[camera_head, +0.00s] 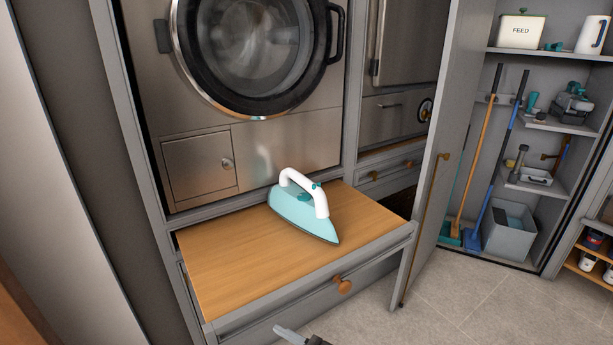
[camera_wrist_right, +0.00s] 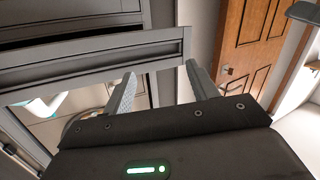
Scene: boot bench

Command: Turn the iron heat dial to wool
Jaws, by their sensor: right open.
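The iron (camera_head: 305,212) has a pale teal body and a white handle. It rests on the wooden pull-out shelf (camera_head: 225,260), its pointed tip toward the lower right. Small darker teal parts show by the handle; which one is the heat dial, and its setting, I cannot tell. In the right wrist view, part of a white and teal shape, likely the iron (camera_wrist_right: 42,106), shows at the left. My right gripper (camera_wrist_right: 162,84) is open and empty, apart from the iron. A grey piece of it shows at the bottom edge of the head view. My left gripper is not in view.
A washer (camera_head: 255,55) stands behind the shelf. A drawer front with a round wooden knob (camera_head: 342,285) lies below it. An open cabinet door (camera_head: 440,150) stands to the right, before shelves with brooms and a grey bin (camera_head: 510,235). The shelf's left side is clear.

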